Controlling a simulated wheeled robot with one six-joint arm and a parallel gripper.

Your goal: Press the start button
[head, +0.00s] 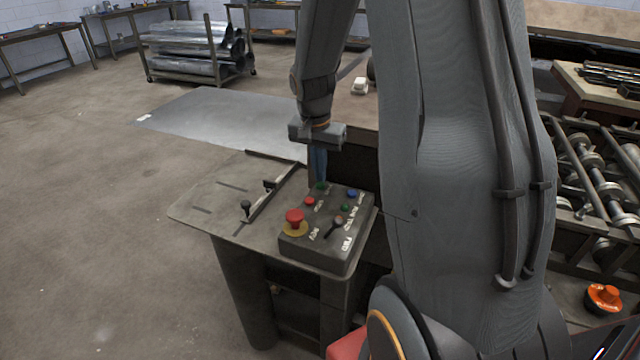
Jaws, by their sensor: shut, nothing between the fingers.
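A grey control box (334,244) stands on a small machine table. On its sloped top are a green button (322,186) at the far edge, a small red button (309,201), a large red mushroom button (294,216) on a yellow ring, a blue button (352,194), a second green button (345,208) and a black lever switch (334,225). The button labels are too small to read surely. My gripper (320,178) is shut and empty, pointing down right over the far green button. I cannot tell whether its fingertips touch it.
The table top (215,210) carries a rail with black knobs left of the box. A flat metal sheet (225,118) lies behind. A roller machine (590,170) and an orange knob (604,297) are at the right. Open floor lies at the left.

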